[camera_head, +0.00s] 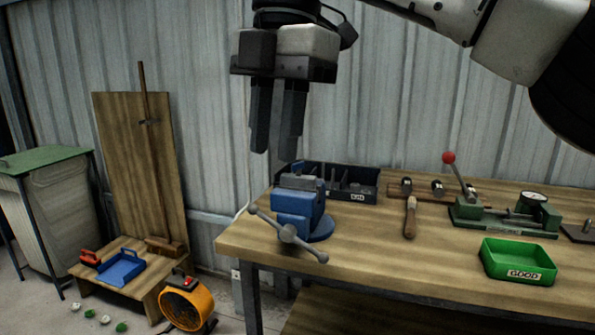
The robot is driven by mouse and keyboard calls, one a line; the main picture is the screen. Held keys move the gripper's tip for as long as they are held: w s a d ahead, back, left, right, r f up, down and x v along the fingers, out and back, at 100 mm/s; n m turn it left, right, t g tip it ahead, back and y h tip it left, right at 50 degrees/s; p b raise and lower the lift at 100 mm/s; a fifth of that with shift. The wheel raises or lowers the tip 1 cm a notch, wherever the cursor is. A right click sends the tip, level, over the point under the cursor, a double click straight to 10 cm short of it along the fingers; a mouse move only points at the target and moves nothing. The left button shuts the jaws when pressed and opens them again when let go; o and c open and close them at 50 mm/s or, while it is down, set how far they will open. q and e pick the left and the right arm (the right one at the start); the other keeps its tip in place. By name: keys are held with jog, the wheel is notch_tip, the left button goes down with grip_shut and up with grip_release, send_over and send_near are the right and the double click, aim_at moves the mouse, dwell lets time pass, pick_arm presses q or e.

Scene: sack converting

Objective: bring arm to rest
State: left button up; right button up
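My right gripper (275,150) hangs at the upper middle, its dark fingers pointing down. It is in front of the corrugated wall and appears above the blue vise (300,208) in the picture. No object shows between its fingers, but the angle hides whether they are apart or together. My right arm (525,40) comes in from the upper right. My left gripper and arm are out of view.
The wooden workbench (390,250) carries the vise, a dark bin (368,193), a wooden-handled tool (410,217), a green lever press (505,215) with red knob, and a green "GOOD" tray (505,276). An orange fan (187,303) and low wooden platform (140,285) stand left.

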jog(key=s+a+f+n+g+y, duration=0.65)
jog(key=a+f+g+y, duration=0.25)
jog(key=a+f+y, duration=0.4)
jog(key=w+d+f+m+t+p, duration=0.1)
jog(key=w+d+f+m+t, duration=0.25)
jog(key=m+t, duration=0.55)
jog(key=w+d+f+m+t+y, duration=0.1)
jog(key=w+d+f+m+t, duration=0.15)
jog(key=d+m+t, duration=0.45)
jog(key=w+d+f+m+t+p, duration=0.1)
jog(key=w+d+f+m+t, duration=0.2)
jog(key=m+t, duration=0.85)
jog(key=s+d+f+m+g+h, duration=0.1)
jog(key=s+d+f+m+h, duration=0.15)
jog(key=d+f+h, duration=0.4)
jog(key=s+d+f+m+g+h, duration=0.1)
jog(key=s+d+f+m+h, duration=0.15)
jog(key=f, duration=0.65)
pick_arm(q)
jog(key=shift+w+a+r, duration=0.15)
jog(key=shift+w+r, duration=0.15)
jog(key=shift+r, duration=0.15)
pick_arm(e)
jog(key=s+d+f+g+h, duration=0.2)
jog(key=s+d+f+g, duration=0.3)
jog(key=s+f, duration=0.5)
jog(key=shift+s+d+h, duration=0.4)
jog(key=shift+s+d, duration=0.25)
jog(key=shift+d, duration=0.35)
